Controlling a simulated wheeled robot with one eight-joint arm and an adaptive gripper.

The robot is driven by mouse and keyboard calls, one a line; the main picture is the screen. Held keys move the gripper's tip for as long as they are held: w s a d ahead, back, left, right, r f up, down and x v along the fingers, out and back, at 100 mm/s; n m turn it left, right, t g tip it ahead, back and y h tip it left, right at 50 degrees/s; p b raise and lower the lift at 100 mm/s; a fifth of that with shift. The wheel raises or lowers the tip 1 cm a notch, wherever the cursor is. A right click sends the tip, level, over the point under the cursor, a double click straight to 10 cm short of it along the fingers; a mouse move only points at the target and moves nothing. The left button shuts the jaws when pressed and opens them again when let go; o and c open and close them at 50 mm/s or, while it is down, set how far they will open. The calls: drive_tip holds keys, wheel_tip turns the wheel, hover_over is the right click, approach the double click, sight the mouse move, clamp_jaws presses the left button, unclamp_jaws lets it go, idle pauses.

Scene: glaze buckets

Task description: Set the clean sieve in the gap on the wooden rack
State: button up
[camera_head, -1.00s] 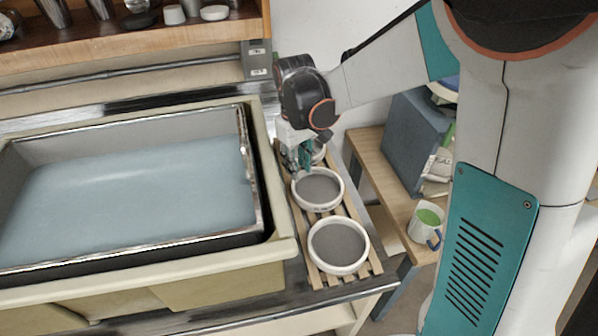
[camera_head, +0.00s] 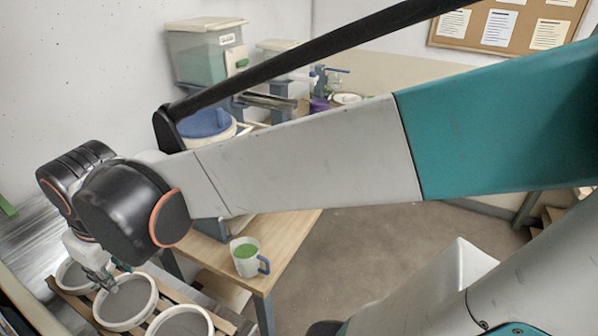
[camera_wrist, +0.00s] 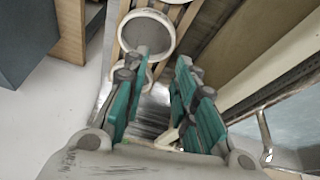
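The wooden rack (camera_head: 70,297) stands at the lower left in the head view, with three round white-rimmed sieves with grey mesh on it: a far sieve (camera_head: 65,280), a middle sieve (camera_head: 126,312) and a near sieve (camera_head: 182,325), cut off by the frame edge. My gripper (camera_head: 108,284) is over the rack by the far and middle sieves. In the wrist view, my gripper (camera_wrist: 163,60) has its fingers spread with nothing between them. One sieve (camera_wrist: 147,36) lies beyond the fingertips; another is partly hidden behind the left finger. I cannot tell which sieve is clean.
A wooden table (camera_head: 290,232) beside the rack holds a mug (camera_head: 246,262) with green contents. A blue-lidded bucket (camera_head: 208,124) and a lidded clear bin (camera_head: 207,55) stand farther back. Open floor (camera_head: 400,235) lies to the right.

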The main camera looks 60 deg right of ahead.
drive_tip(key=s+d+m+t, duration=0.1)
drive_tip(key=s+d+t, duration=0.1)
drive_tip(key=s, duration=0.5)
drive_tip(key=shift+s+r+m+t, duration=0.25)
drive_tip(key=shift+m+t, duration=0.15)
drive_tip(key=shift+t, duration=0.1)
